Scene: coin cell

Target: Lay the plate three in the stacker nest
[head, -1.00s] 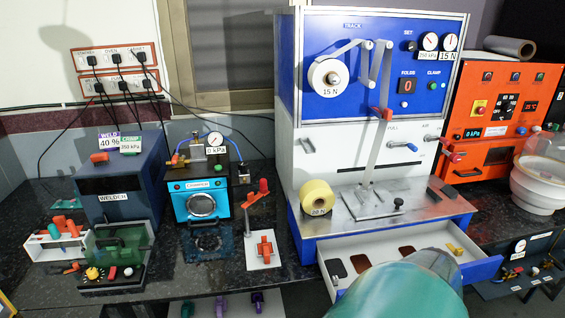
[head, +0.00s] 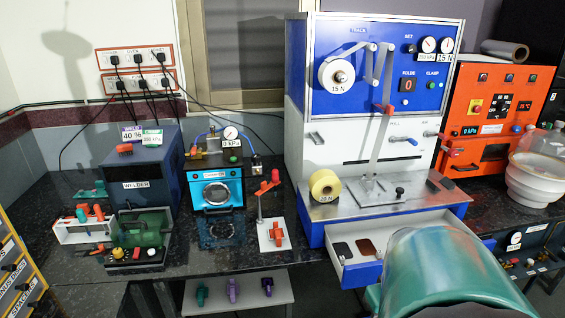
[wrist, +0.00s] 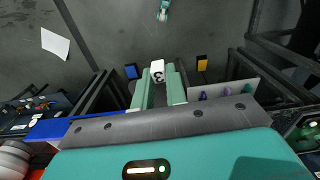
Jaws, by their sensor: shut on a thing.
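In the wrist view my gripper (wrist: 158,88) is shut on a small white piece marked "3" (wrist: 157,70), which I take as the tag of plate three. The rest of the plate is hidden or too small to make out. The gripper is over the grey floor, apart from the bench. The head view does not show the gripper, only my teal arm link at lower right. The stacker (head: 372,75) is the tall blue and white machine. A flat metal frame (head: 377,190), possibly the nest, lies on its steel deck (head: 420,198).
An open drawer (head: 343,277) below the deck holds a black plate (head: 343,250) and a brown plate (head: 367,247); my arm hides its right part. A yellow roll (head: 325,187) stands on the deck's left. A red lever stand (head: 268,215) is to the left. A white bowl (head: 535,180) is at right.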

